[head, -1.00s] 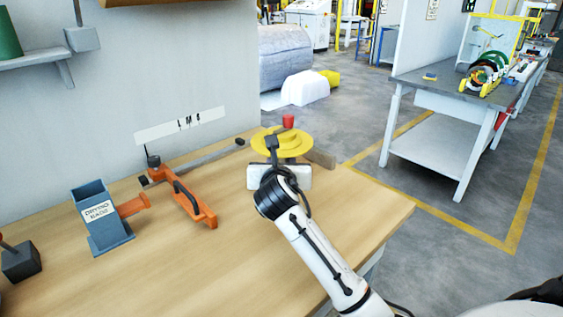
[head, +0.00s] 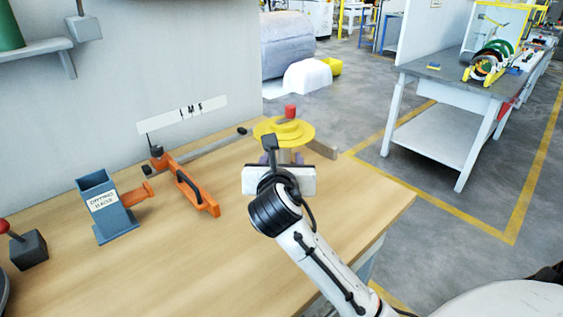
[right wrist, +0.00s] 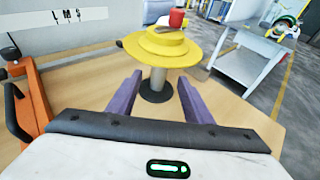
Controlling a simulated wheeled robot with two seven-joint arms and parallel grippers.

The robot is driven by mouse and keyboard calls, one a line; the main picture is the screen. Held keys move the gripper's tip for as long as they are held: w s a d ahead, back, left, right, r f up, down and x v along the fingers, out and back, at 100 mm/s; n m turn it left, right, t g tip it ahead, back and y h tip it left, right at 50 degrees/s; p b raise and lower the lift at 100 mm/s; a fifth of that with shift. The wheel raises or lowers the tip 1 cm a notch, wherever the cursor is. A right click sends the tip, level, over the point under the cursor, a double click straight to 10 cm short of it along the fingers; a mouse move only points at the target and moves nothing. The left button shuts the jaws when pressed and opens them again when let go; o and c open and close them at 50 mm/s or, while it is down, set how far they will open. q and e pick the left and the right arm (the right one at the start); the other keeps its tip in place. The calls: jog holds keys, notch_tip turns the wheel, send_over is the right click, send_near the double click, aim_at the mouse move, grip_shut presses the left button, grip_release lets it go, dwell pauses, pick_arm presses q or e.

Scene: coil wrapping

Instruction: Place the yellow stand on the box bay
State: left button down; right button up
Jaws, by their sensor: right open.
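The yellow stand (head: 298,130) is a round, stepped yellow disc on a grey post, upright at the far end of the wooden workbench. A red piece shows at its top. It also shows in the right wrist view (right wrist: 142,45), with its post and dark round base on the bench. My right gripper (head: 283,157) is on the near side of the stand, pointing at it. In the right wrist view its two purple fingers (right wrist: 160,84) are apart, with the post beyond and between them; nothing is held. I cannot make out a box bay. My left gripper is not in view.
On the workbench (head: 200,265), an orange-handled tool (head: 190,190) with a grey bar and a blue-grey labelled holder (head: 108,208) stand left of my right arm. A wall strip reads L M S (head: 183,114). A second table (head: 435,72) stands across the floor.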

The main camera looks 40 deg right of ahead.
jog(key=v, duration=0.4)
dwell(0.5)
